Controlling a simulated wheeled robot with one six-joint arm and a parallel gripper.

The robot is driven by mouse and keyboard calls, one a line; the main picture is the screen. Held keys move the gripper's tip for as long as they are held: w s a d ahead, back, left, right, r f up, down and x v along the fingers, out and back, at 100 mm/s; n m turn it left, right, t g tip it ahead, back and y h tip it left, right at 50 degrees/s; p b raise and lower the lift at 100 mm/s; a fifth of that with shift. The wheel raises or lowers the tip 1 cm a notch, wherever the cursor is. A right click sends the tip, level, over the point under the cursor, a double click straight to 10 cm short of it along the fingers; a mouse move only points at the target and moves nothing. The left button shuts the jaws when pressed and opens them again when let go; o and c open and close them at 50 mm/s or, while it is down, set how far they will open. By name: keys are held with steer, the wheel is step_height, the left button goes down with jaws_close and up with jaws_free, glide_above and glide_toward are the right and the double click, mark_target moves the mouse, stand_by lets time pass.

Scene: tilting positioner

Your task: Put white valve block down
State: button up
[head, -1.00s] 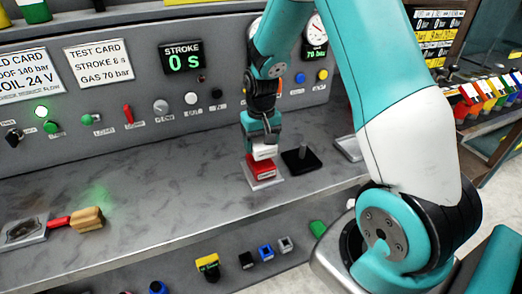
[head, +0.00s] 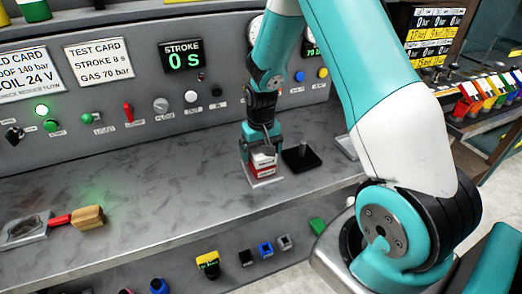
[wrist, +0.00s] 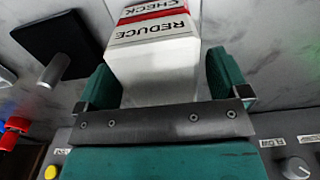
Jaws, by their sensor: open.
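The white valve block (wrist: 155,70), labelled REDUCE, sits on top of the red block (wrist: 150,14), labelled CHECK, in the wrist view. In the head view the white block (head: 264,158) is partly hidden by my gripper, with the red block (head: 262,170) under it. The stack stands on a small silver plate (head: 267,183) on the bench. My gripper (head: 262,148) is open, its teal fingers on both sides of the white block; the wrist view shows the same fingers (wrist: 160,80) beside it.
A black base with an upright peg (head: 301,160) stands just right of the stack. The grey control panel (head: 130,80) rises behind. The bench middle (head: 175,190) is clear.

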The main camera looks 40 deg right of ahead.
mark_target(261, 148)
steer(key=shift+r, duration=0.1)
step_height(261, 148, up, 11)
steer(key=b, duration=0.2)
steer(key=s+a+r+n+y, duration=0.2)
steer(key=s+a+r+n, duration=0.3)
steer(key=a, duration=0.6)
steer(key=s+a+r+n+y, duration=0.1)
steer(key=s+a+r+n, duration=0.1)
steer(key=s+a, duration=0.3)
steer(key=s+a+r+n+y, duration=0.1)
steer(key=s+a+r+n, duration=0.2)
steer(key=s, duration=0.9)
steer(key=a, duration=0.3)
steer(key=shift+s+a, duration=0.15)
steer(key=shift+a, duration=0.1)
